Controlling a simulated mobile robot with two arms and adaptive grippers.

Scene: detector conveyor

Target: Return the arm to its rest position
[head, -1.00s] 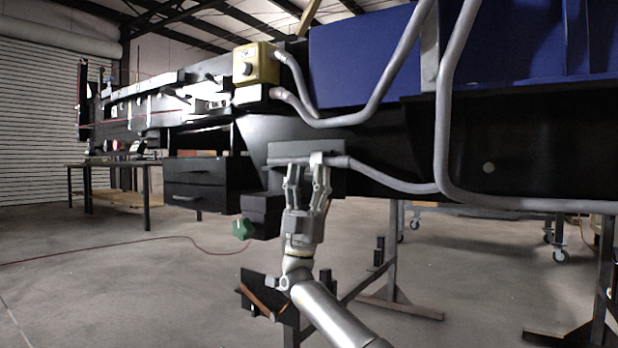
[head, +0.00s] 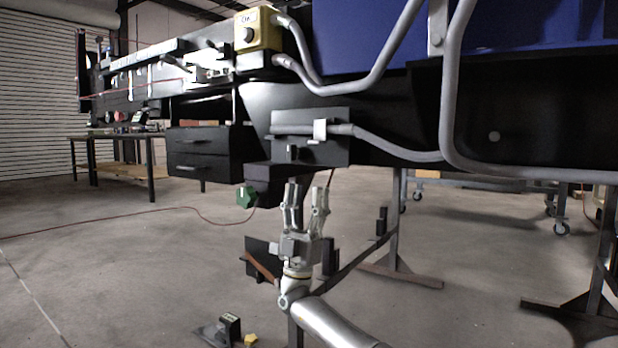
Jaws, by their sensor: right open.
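My right gripper (head: 306,190) is in the lower middle of the head view, its two grey fingers pointing up and apart with nothing between them. My right arm (head: 335,325) comes up from the bottom edge. The gripper stands below the black bracket (head: 350,137) on the conveyor's side, apart from the grey pipe (head: 385,145) there. A white clip (head: 320,130) sits around this pipe. My left gripper is not in the picture.
The dark conveyor frame (head: 400,95) with a blue panel (head: 350,35) fills the upper right. Metal legs (head: 396,235) stand behind the gripper. Open floor (head: 120,270) lies to the left.

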